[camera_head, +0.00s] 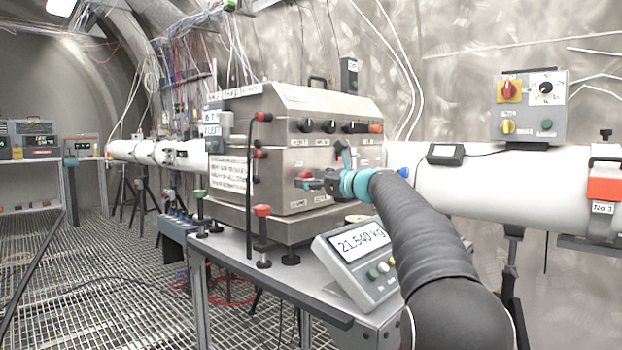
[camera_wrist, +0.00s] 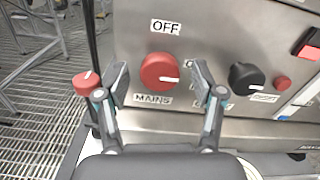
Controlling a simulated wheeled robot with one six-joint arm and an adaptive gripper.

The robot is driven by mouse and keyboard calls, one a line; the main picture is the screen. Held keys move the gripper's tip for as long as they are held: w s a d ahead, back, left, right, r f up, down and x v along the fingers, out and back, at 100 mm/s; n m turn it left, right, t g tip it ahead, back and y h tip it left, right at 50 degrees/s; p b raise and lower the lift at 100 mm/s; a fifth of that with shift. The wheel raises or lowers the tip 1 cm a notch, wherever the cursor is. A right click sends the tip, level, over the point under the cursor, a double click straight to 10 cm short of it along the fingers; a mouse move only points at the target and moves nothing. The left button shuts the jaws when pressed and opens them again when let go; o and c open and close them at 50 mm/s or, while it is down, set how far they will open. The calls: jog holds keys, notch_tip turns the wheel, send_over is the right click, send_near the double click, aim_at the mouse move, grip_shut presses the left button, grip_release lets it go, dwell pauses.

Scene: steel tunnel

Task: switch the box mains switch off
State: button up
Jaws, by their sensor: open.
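The steel box (camera_head: 300,140) stands on the grey table. In the wrist view its red round mains switch (camera_wrist: 160,71) sits on the front panel, with an OFF label above and a MAINS label below. The white mark on the knob points right. My gripper (camera_wrist: 160,85) is open, with one finger on each side of the red knob in the picture. I cannot tell whether either finger touches it. In the head view my gripper (camera_head: 318,183) is at the lower front of the box, and my arm hides part of the panel.
A black knob (camera_wrist: 246,77) and a small red button (camera_wrist: 283,82) are right of the mains switch. A red-topped post (camera_wrist: 86,83) stands left of the gripper. A scale display (camera_head: 358,262) sits on the table below my arm. A white pipe (camera_head: 470,190) runs behind.

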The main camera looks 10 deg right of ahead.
jog(key=c, duration=1.1)
jog(key=shift+c, duration=0.2)
jog(key=shift+n, duration=0.4)
jog(key=shift+a+f+n+b, duration=0.1)
jog(key=shift+n+b, duration=1.55)
jog(key=shift+n, duration=2.65)
jog(key=shift+a+f+n+b, duration=0.1)
jog(key=shift+n+b, duration=1.55)
jog(key=shift+n, duration=2.65)
